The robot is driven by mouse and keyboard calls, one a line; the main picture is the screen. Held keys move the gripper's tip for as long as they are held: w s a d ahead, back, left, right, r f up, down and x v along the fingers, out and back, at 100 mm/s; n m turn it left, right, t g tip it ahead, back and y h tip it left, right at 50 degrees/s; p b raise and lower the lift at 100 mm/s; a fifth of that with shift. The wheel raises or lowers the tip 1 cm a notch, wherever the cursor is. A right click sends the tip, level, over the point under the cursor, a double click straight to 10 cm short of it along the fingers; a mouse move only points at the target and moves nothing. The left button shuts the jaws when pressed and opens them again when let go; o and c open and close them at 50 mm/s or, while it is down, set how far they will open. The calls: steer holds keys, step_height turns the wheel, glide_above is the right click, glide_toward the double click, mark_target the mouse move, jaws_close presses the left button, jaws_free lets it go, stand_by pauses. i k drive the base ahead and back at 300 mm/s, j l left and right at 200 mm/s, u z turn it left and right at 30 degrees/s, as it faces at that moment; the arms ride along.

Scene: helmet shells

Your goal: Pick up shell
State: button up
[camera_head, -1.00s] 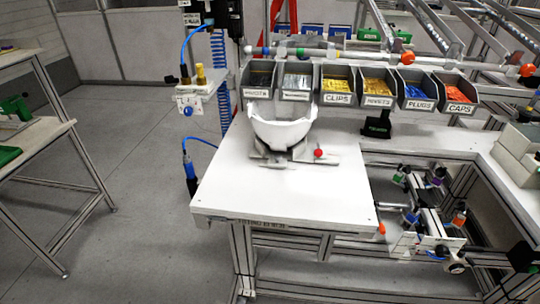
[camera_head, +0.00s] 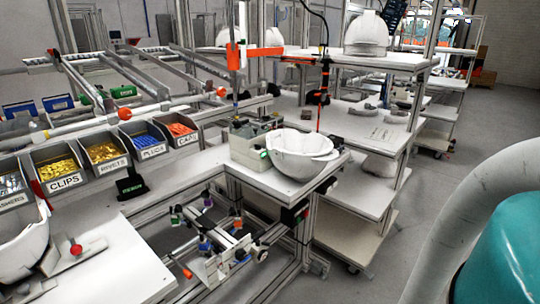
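A white helmet shell (camera_head: 296,158) rests open side up on the bench end in the middle of the view, beside grey-green boxes. Another white shell (camera_head: 22,245) sits open side up in a holder with a red knob at the left edge, partly cut off by the frame. A third white shell (camera_head: 366,35) stands dome up on the top shelf of a rack at the right. Part of my arm (camera_head: 505,245), grey and teal, fills the lower right. My gripper is outside the view.
Labelled bins (camera_head: 105,150) of clips, rivets, plugs and caps line the left bench. Grey-green boxes (camera_head: 250,140) stand just left of the middle shell. The shelf rack (camera_head: 375,125) holds small grey parts. Open floor (camera_head: 455,160) lies right of the rack.

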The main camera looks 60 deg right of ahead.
mark_target(302, 157)
steer(key=z, duration=1.5)
